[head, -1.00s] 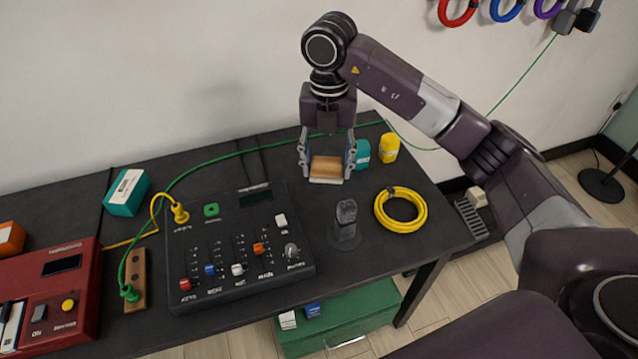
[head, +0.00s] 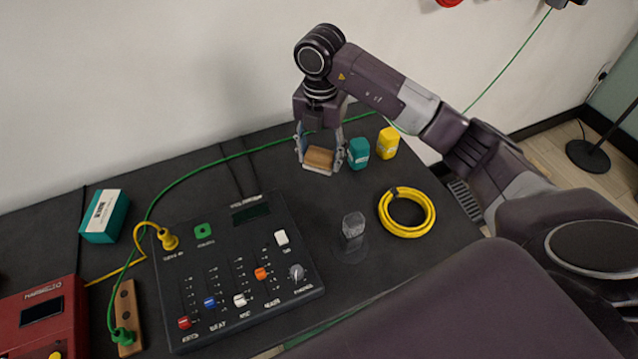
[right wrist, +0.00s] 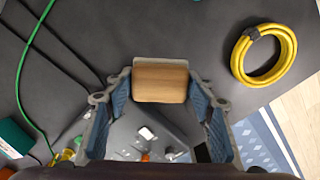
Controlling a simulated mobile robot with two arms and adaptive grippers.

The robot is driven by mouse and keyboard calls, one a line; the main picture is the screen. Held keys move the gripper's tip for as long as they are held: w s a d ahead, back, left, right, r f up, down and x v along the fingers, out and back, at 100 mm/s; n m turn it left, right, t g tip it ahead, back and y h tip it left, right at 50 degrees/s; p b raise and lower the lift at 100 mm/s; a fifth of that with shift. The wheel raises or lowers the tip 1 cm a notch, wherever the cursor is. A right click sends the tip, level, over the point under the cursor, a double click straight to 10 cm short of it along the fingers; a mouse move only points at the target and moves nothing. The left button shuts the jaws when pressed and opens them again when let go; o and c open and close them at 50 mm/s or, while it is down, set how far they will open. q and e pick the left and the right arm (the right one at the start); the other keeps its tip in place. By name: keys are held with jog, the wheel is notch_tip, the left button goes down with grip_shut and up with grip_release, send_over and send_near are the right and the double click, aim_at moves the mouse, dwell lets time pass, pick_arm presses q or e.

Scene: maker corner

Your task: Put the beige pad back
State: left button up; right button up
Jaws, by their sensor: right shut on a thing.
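The beige pad, which I take to be the tan, wood-coloured block (head: 319,157) with a pale layer below, is between the fingers of my right gripper (head: 319,160). It also shows in the right wrist view (right wrist: 160,84), with the fingertips of my right gripper (right wrist: 158,80) against its two ends. The gripper is shut on it and points down over the back part of the black desk. I cannot tell whether the pad's underside touches the desk. My left gripper is not in view.
A teal jar (head: 358,153) stands just right of the pad, with a yellow jar (head: 387,143) beside it. A green cable (head: 185,180) runs behind the mixer.

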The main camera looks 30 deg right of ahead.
send_over(319, 193)
notch_tip(319, 193, down, 4)
jog(key=f, duration=0.1)
notch_tip(319, 193, down, 3)
jog(key=shift+s+r+p, duration=0.1)
jog(key=shift+p, duration=0.2)
notch_tip(319, 193, down, 4)
jog(key=shift+r, duration=0.25)
jog(key=shift+f, duration=0.1)
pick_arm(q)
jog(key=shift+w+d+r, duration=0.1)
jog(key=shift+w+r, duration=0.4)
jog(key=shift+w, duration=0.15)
pick_arm(e)
jog(key=shift+f, duration=0.1)
jog(key=o, duration=1.1)
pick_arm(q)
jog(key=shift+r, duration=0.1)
